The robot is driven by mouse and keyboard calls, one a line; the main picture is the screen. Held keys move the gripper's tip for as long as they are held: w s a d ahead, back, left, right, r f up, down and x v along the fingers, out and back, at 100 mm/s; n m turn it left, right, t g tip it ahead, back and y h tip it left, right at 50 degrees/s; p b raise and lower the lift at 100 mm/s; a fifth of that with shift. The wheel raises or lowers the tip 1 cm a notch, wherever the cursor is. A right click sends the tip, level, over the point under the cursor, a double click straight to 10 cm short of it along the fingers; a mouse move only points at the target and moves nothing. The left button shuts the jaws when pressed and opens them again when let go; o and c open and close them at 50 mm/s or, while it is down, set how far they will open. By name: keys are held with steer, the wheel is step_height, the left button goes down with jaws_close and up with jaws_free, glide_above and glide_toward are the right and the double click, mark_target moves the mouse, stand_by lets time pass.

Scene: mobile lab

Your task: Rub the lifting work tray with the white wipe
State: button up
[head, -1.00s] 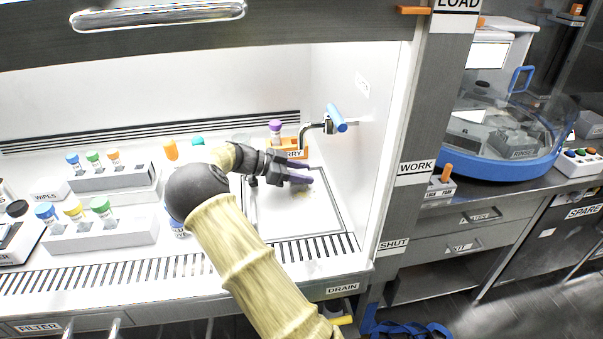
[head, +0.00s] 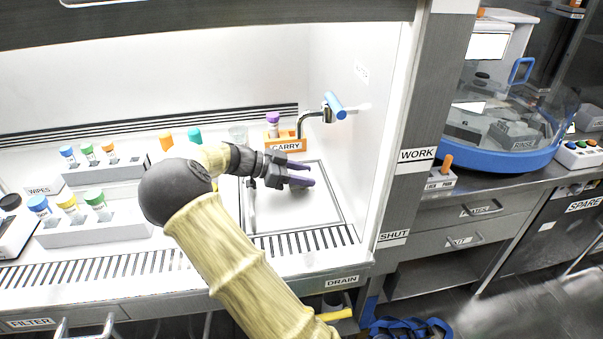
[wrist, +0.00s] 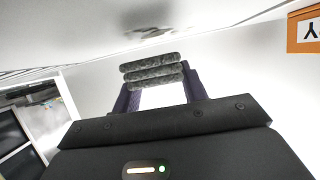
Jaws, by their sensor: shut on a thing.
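The work tray (head: 322,208) is a pale, flat panel with a dark outline in the cabinet's right part. My gripper (head: 306,174), with purple fingers, reaches over it from the left. Mottled dark grey bars (wrist: 151,69) lie across the fingertips. A dark smudge (wrist: 150,32) shows on the pale surface beyond. The wipe is hidden in the head view, and I cannot tell whether it touches the tray.
An orange CARRY holder (head: 286,145) with a purple-capped vial stands behind the tray. A tap with a blue handle (head: 335,106) juts from the right wall. Vial racks (head: 95,232) stand at left. A slotted drain (head: 310,240) runs along the front.

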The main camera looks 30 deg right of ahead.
steer(key=shift+s+a+f+b, duration=0.2)
steer(key=shift+s+a, duration=0.05)
steer(key=shift+s, duration=0.4)
steer(key=shift+s+a+f+b, duration=0.15)
steer(key=shift+s+a+f, duration=0.1)
steer(key=shift+s, duration=0.4)
steer(key=shift+d+r, duration=0.1)
steer(key=shift+r, duration=0.05)
steer(key=shift+w+r+p, duration=0.2)
steer(key=shift+r+p, duration=0.45)
steer(key=shift+r, duration=0.2)
steer(key=shift+w+r+p, duration=0.2)
steer(key=shift+r+p, duration=0.45)
steer(key=shift+r, duration=0.2)
steer(key=shift+w+d+r+p, duration=0.1)
steer(key=shift+w+r+p, duration=0.2)
steer(key=shift+r, duration=0.3)
steer(key=shift+w+d+r+p, duration=0.15)
steer(key=shift+r+p, duration=0.2)
steer(key=shift+r, duration=0.2)
steer(key=shift+w+r, duration=0.3)
steer(key=shift+w, duration=0.05)
steer(key=shift+w+a, duration=0.1)
steer(key=shift+w, duration=0.05)
